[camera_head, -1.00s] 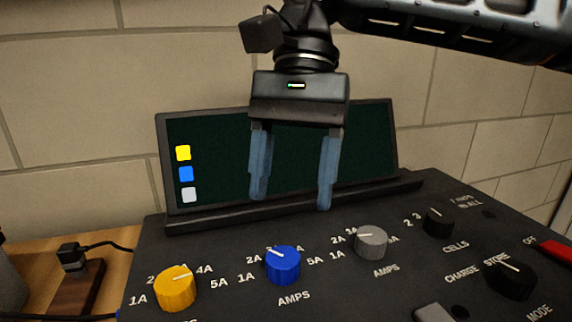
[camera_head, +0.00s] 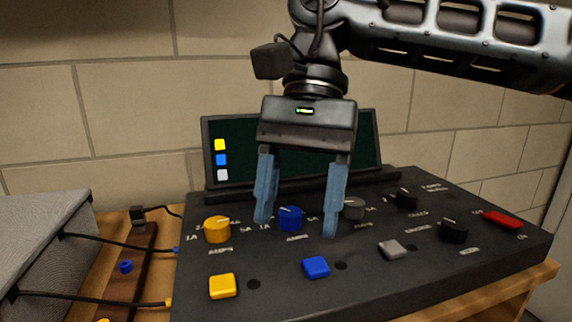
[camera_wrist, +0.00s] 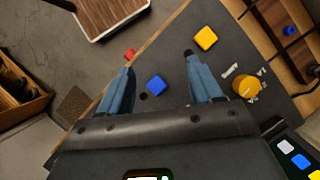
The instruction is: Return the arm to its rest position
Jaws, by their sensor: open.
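My gripper (camera_head: 300,212) hangs pointing down above the black control panel (camera_head: 300,287), its two blue fingers spread apart with nothing between them. It also shows in the wrist view (camera_wrist: 158,82), with the blue button (camera_wrist: 156,85) seen between the fingers and the yellow button (camera_wrist: 205,38) beyond. I cannot tell the exact height, but no contact with the knobs is clear. My arm reaches in from the upper right.
A dark screen (camera_head: 300,165) with yellow, blue and white squares stands behind the panel. A yellow knob (camera_head: 217,230), black knobs (camera_head: 454,231) and a red switch (camera_head: 502,219) sit on the panel. A grey box (camera_head: 40,240) with cables stands left. A brick wall (camera_head: 120,110) is behind.

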